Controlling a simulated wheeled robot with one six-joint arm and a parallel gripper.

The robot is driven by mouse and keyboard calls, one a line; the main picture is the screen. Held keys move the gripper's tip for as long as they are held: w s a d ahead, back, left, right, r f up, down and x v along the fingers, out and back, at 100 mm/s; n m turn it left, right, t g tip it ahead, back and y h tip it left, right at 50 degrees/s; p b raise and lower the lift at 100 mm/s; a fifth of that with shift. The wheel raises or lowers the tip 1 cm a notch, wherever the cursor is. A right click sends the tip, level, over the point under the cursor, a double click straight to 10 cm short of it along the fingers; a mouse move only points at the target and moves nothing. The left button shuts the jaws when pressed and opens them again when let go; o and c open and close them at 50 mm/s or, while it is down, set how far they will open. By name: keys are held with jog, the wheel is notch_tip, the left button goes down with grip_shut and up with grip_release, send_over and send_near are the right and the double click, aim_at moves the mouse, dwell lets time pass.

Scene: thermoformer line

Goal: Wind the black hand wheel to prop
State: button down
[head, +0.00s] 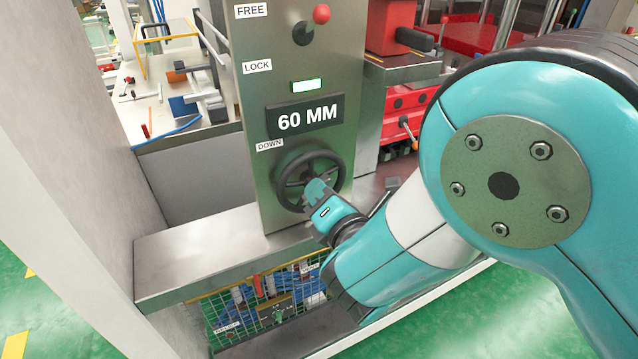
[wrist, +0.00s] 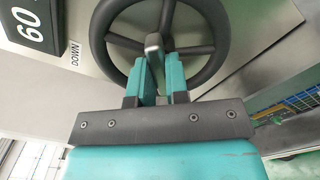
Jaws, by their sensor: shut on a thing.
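The black hand wheel (head: 283,176) is mounted low on the upright metal panel, below a display (head: 306,116) reading "60 MM" and beside a "DOWN" label (head: 270,145). In the wrist view the wheel (wrist: 202,72) fills the top middle, with its spokes and rim visible. My gripper (head: 316,190) is at the wheel's front. In the wrist view my gripper (wrist: 164,72) has its teal fingers shut on a small grey-topped part at the wheel, which looks like its handle (wrist: 153,41). The fingers hide much of that part.
Red machinery (head: 400,100) stands right behind.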

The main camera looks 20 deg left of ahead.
dwell(0.3)
jog(key=shift+m+b, duration=0.65)
jog(key=shift+m, duration=0.75)
jog(key=shift+m+b, duration=0.4)
jog(key=shift+m, duration=0.1)
jog(key=c, duration=0.8)
grip_release()
jog(key=shift+c, duration=0.2)
jog(key=shift+d+f, duration=0.1)
jog(key=b+v, duration=1.7)
jog(key=b, duration=0.4)
jog(key=shift+s, duration=0.25)
